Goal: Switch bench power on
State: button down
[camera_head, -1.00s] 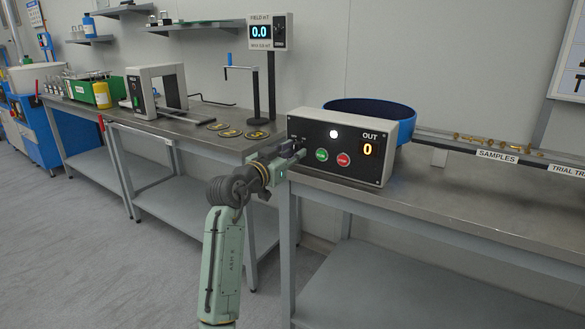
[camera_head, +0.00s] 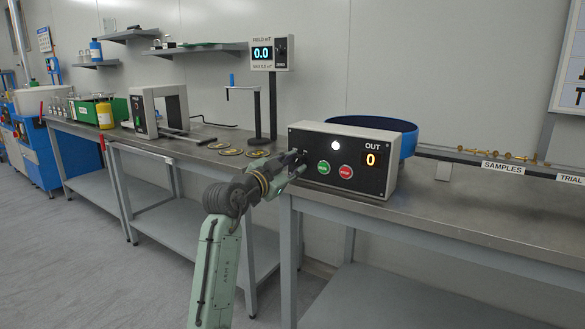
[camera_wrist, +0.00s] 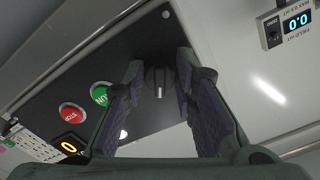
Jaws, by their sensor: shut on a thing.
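The control box (camera_head: 392,165) stands on the bench, its dark front panel carrying a white lit lamp (camera_head: 336,145), a green RUN button (camera_head: 323,167), a red STOP button (camera_head: 346,171) and an OUT display (camera_head: 371,159) reading 0. My gripper (camera_head: 295,164) is at the panel's left end. In the wrist view, my gripper (camera_wrist: 158,92) has one finger on each side of a small dark knob (camera_wrist: 159,78) with a pale line, and is shut on it. The RUN button (camera_wrist: 100,94) and STOP button (camera_wrist: 71,115) are left of the fingers. In the head view the fingers largely hide the knob.
A blue bowl (camera_head: 408,141) stands behind the box. A field meter (camera_head: 269,53) on a post and several flat discs (camera_head: 231,152) are on the left bench (camera_head: 185,147). A samples rail (camera_head: 465,155) runs right. The bench front right of the box is clear.

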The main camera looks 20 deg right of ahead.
jog(key=c, duration=1.3)
grip_release()
jog(key=shift+c, duration=0.2)
jog(key=v, duration=1.2)
jog(key=shift+s, duration=0.1)
